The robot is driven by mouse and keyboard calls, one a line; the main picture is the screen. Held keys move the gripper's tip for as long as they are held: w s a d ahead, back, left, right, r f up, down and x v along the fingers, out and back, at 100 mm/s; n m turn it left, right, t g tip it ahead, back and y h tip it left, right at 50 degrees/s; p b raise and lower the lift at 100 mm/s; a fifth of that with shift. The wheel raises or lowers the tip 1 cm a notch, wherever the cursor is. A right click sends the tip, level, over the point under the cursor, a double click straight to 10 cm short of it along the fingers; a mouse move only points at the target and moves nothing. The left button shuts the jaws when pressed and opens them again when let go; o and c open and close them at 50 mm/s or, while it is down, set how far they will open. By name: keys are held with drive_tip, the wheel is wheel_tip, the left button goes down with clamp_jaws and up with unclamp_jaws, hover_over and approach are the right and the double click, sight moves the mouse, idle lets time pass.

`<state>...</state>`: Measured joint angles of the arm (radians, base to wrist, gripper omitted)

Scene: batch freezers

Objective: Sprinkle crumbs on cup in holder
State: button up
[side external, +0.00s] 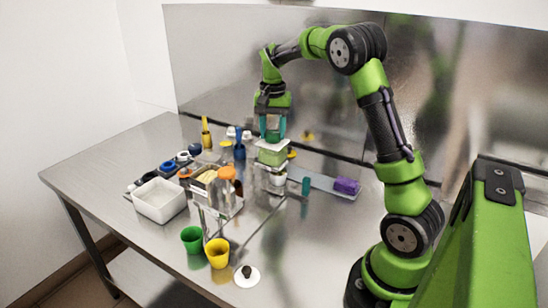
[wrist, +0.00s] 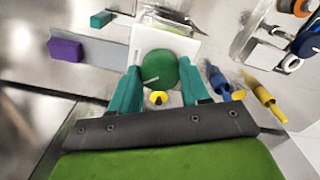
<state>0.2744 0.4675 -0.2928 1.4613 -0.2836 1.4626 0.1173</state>
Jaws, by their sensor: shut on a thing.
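My gripper (side external: 271,138) points down over the work area, its teal fingers shut on a green round-topped thing. In the wrist view the green thing (wrist: 158,70) sits between the fingertips (wrist: 160,88), over a white square surface (wrist: 182,42). In the side view a pale green body (side external: 272,156) shows just below the fingers. Under it is a clear stand (side external: 270,188) with a whitish cup (side external: 276,179); I cannot tell whether the held thing touches it. No crumbs can be made out.
A white tub (side external: 159,201) stands at the left. A green cup (side external: 191,239) and a yellow cup (side external: 217,253) stand in front, beside a white disc (side external: 247,276). A purple block (side external: 347,186) lies on a grey strip at the right. Blue and yellow tools (wrist: 222,82) are close by.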

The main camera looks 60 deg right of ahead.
sight(273, 133)
drive_tip(key=m, duration=0.4)
drive_tip(key=shift+m, duration=2.2)
drive_tip(key=o, duration=1.1)
drive_tip(key=shift+c, duration=0.2)
wheel_tip(273, 133, up, 17)
